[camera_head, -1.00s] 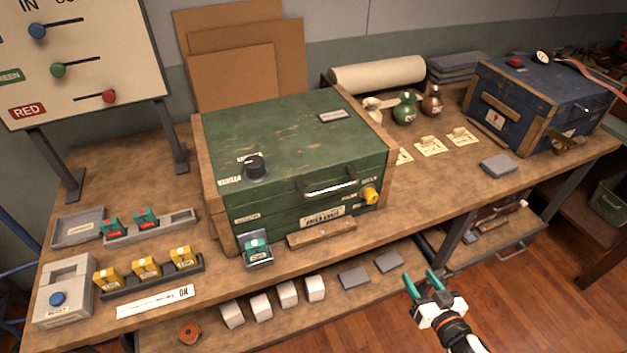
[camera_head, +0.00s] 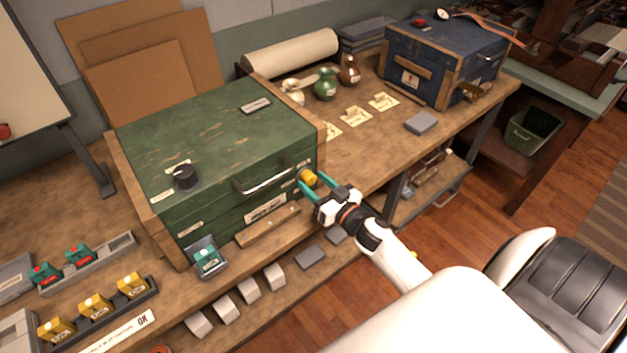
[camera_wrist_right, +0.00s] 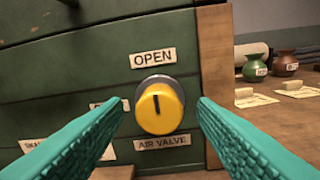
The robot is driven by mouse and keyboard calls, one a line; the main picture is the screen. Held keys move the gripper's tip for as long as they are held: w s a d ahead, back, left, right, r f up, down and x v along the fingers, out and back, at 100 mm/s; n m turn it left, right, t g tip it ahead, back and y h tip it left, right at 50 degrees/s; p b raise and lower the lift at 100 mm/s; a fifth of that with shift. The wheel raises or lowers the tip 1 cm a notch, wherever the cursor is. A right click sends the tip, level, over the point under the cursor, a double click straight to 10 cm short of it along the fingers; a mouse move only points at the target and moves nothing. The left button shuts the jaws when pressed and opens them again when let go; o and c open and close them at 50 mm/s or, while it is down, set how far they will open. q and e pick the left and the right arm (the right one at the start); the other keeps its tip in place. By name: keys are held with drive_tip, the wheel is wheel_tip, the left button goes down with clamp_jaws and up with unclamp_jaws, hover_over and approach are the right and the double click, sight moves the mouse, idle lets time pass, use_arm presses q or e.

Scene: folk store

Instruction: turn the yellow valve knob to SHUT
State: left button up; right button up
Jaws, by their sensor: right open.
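The yellow valve knob (camera_head: 308,177) sits on the front of the green chest (camera_head: 215,150), near its right edge. In the right wrist view the knob (camera_wrist_right: 160,106) shows a dark line pointing up toward the OPEN label (camera_wrist_right: 153,58). An AIR VALVE label (camera_wrist_right: 162,142) is below it. Another label at its left is mostly hidden behind a finger. My right gripper (camera_head: 314,182) is open, its teal fingers on either side of the knob; I see gaps between them and the knob. My left gripper is not in view.
A wooden strip (camera_head: 268,228) and a small teal device (camera_head: 207,258) are at the chest's front. A black dial (camera_head: 186,177) and a handle (camera_head: 263,180) are on the chest. Vases and a blue chest (camera_head: 445,65) stand to the right. The floor before the bench is clear.

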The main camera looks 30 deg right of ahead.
drive_tip(key=shift+w+a, duration=0.1)
drive_tip(key=shift+w, duration=0.4)
drive_tip(key=c, duration=1)
